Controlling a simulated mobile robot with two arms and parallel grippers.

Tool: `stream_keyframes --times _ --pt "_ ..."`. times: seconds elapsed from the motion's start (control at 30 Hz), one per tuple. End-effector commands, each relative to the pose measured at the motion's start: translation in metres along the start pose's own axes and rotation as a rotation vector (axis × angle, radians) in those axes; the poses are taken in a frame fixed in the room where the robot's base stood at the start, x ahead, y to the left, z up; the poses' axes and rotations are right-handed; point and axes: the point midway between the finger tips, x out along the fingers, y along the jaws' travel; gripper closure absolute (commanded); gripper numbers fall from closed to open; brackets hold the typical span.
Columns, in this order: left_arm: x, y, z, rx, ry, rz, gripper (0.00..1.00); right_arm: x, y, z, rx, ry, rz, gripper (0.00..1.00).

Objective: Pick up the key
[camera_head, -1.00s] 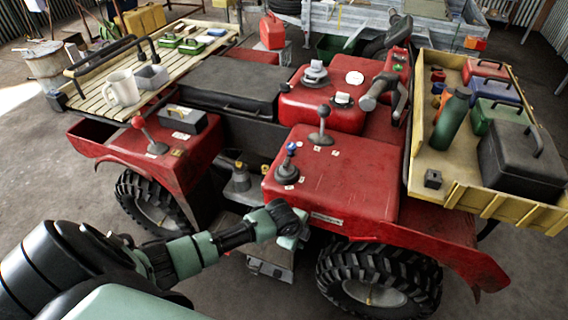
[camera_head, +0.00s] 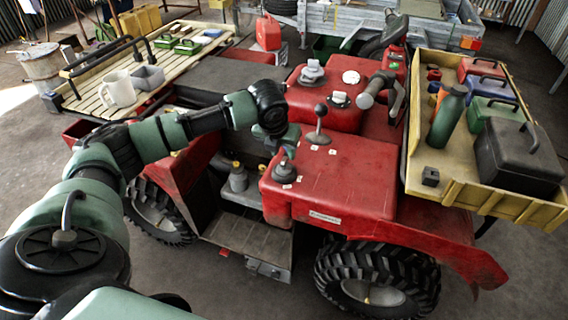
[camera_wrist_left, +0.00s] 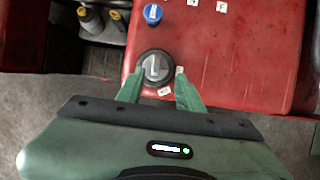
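A round dark switch (camera_wrist_left: 154,78) sits on the red body panel. A pale grey upright piece (camera_wrist_left: 153,66) on it looks like the key, but it is too small to be sure. The switch also shows in the head view (camera_head: 284,172). My left gripper (camera_wrist_left: 159,74) is open. Its two green fingers point at the switch, with the fingertips on either side of it and apart. I cannot tell the height gap. In the head view, my left gripper (camera_head: 284,150) hangs above the switch and covers part of that area. My right gripper is not in view.
A blue-topped knob (camera_wrist_left: 152,13) stands just beyond the switch. A gear lever (camera_head: 319,125) and a grey handle (camera_head: 374,90) rise from the red quad (camera_head: 345,185). A yellow tray (camera_head: 420,165) with boxes and a green bottle (camera_head: 448,117) is at right.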

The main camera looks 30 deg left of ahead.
Motion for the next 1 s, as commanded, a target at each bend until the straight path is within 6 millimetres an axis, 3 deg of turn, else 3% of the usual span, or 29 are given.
stream_keyframes --times 0.5,0.77,0.9,1.0 --pt "0.065 0.007 0.003 -0.001 0.001 0.0 0.64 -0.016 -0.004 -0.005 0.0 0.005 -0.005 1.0" --pt "0.07 0.007 0.003 0.0 0.0 0.0 0.64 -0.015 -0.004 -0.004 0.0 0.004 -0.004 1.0" --pt "0.069 0.007 0.003 -0.001 0.0 0.0 0.97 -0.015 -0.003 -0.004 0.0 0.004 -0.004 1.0" --pt "0.069 0.007 0.003 -0.001 0.0 0.0 1.0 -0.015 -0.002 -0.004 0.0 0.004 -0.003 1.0"
